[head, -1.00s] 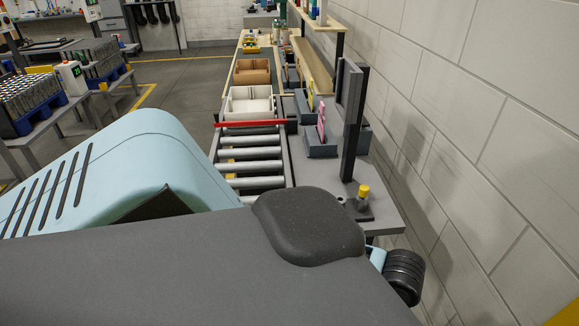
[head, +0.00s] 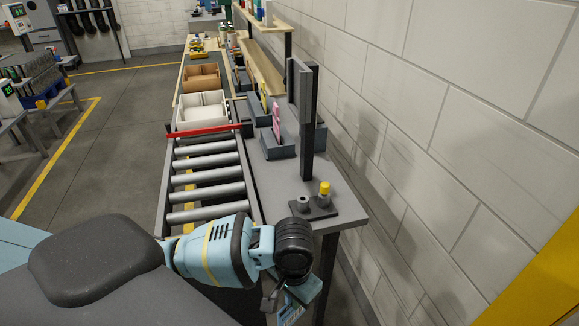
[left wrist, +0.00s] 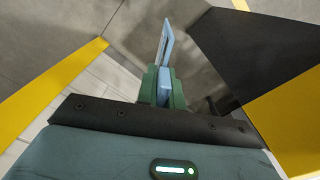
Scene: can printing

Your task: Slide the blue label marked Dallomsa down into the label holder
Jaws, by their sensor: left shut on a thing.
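In the left wrist view, the green fingers of my left gripper (left wrist: 163,88) are shut on a thin blue label (left wrist: 166,42). The label sticks out past the fingertips, seen nearly edge-on, so its marking cannot be read. In the head view, my left gripper (head: 285,300) is low, at the near end of the bench, and the blue label (head: 291,314) shows only in part below it. A grey holder (head: 277,148) with a pink label upright in it stands on the bench, well beyond the gripper. I cannot tell whether it is the task's holder. My right gripper is not in view.
A dark upright post (head: 306,125) and a small fixture with a yellow knob (head: 324,188) stand on the bench (head: 262,185). A roller conveyor (head: 205,162) runs along its left, with a white box (head: 200,110) beyond. A block wall (head: 440,130) closes the right side.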

